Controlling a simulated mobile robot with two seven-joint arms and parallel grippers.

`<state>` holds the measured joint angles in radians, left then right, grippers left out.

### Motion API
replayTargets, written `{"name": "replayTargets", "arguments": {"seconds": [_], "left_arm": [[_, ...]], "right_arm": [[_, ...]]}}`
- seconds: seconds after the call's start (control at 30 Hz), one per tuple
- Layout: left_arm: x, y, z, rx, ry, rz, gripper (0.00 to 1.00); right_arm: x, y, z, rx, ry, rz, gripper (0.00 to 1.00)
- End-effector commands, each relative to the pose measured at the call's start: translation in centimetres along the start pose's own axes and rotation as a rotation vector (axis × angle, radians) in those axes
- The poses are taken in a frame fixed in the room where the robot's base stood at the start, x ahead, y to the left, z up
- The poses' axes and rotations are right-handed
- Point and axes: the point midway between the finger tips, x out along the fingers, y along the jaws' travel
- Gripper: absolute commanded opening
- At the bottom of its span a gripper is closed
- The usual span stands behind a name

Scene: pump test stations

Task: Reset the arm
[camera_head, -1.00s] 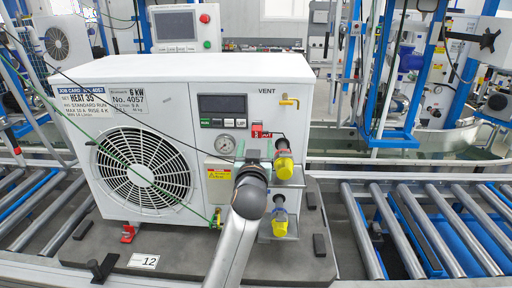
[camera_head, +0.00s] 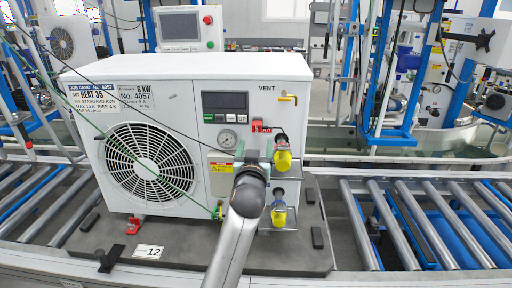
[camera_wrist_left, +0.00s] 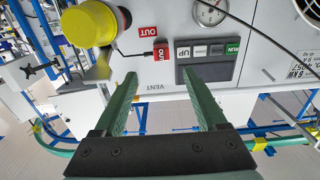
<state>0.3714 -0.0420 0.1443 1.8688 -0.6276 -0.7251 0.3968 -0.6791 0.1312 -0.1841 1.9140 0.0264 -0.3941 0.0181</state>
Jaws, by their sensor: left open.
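My left gripper (camera_wrist_left: 165,105) shows in the left wrist view as two green fingers standing apart with nothing between them. In the head view my left gripper (camera_head: 252,160) is mostly hidden behind my own grey wrist, in front of the white pump unit (camera_head: 190,90). In the wrist view the fingers point toward the unit's front, near the control panel (camera_wrist_left: 210,62) with its display and buttons, the red OUT tag (camera_wrist_left: 161,52) and a yellow-capped fitting (camera_wrist_left: 92,22). My right gripper is in neither view.
The unit stands on a dark grey pallet (camera_head: 185,255) on the conveyor. Two yellow-capped fittings, upper (camera_head: 282,160) and lower (camera_head: 279,213), stick out close to my wrist. Bare rollers (camera_head: 420,220) lie to the right. Thin cables cross the unit's front.

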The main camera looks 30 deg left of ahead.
Motion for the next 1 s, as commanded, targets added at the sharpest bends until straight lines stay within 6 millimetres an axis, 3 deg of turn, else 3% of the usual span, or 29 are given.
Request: {"name": "replayTargets", "arguments": {"seconds": [0.3,0.37,0.47,0.57,0.7,0.8,1.0], "left_arm": [[-0.2,0.0,0.4,0.004,-0.01,0.002,0.74],[-0.7,-0.1,1.4,0.013,-0.035,0.007,0.74],[-2.6,-0.3,5.0,0.049,-0.131,0.027,0.74],[-6.3,-0.6,10.3,0.107,-0.286,0.071,0.74],[-13.5,-1.1,17.7,0.205,-0.54,0.17,0.74],[-19.2,-1.4,21.6,0.271,-0.711,0.256,0.74],[-28.8,-2.4,25.9,0.373,-0.968,0.407,0.74]], "right_arm": [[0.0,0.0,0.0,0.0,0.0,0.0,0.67],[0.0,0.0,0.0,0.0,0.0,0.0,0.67],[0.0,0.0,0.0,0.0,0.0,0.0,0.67],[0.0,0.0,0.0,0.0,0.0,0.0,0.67],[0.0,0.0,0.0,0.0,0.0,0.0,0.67],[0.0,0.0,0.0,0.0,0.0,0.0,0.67],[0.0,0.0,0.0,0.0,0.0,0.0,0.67]]}}
